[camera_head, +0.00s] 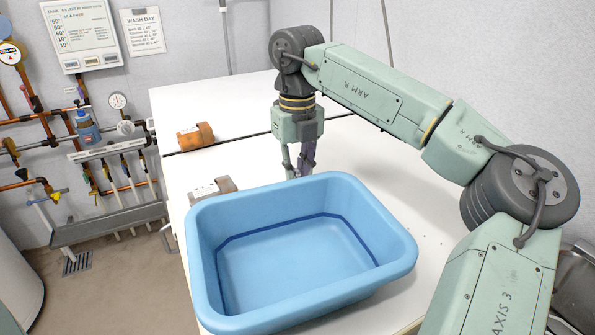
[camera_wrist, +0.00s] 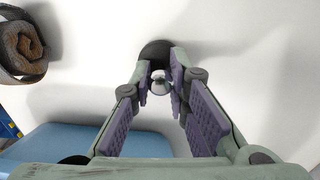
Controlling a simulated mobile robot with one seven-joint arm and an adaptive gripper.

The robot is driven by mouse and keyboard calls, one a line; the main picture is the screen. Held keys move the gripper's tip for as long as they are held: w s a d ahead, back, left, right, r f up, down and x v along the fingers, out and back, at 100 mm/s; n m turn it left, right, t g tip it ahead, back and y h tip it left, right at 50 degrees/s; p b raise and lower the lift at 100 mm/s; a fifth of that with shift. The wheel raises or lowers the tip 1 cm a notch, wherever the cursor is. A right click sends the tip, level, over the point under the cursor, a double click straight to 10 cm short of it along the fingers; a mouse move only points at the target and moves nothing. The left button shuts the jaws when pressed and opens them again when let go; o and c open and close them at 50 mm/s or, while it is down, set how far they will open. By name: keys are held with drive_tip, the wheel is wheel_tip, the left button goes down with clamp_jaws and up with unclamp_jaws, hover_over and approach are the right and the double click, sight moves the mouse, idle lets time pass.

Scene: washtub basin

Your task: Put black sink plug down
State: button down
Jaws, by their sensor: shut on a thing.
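The black sink plug (camera_wrist: 156,48) shows in the wrist view as a dark round disc with a small shiny metal knob between my fingertips. My gripper (camera_wrist: 160,80) is closed on that knob, with purple pads on both sides. In the head view my gripper (camera_head: 299,168) points down just behind the far rim of the blue tub. The plug is not clearly visible there, and the rim hides the area below the fingertips. The plug is over or on the white worktop; I cannot tell whether it touches.
The blue tub (camera_head: 203,250) stands in front of my gripper, and its edge also shows in the wrist view (camera_wrist: 80,143). A grey-brown roll (camera_head: 226,184) lies left of my gripper, and an orange-brown object (camera_head: 197,136) farther back. The white worktop (camera_head: 365,150) is clear to the right.

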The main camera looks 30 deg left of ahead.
sight(297, 169)
drive_tip(key=shift+f, duration=0.1)
drive_tip(key=shift+f, duration=0.15)
drive_tip(key=c, duration=1.5)
unclamp_jaws()
drive_tip(key=shift+c, duration=0.2)
wheel_tip(297, 169, up, 12)
drive_tip(key=shift+r, duration=0.2)
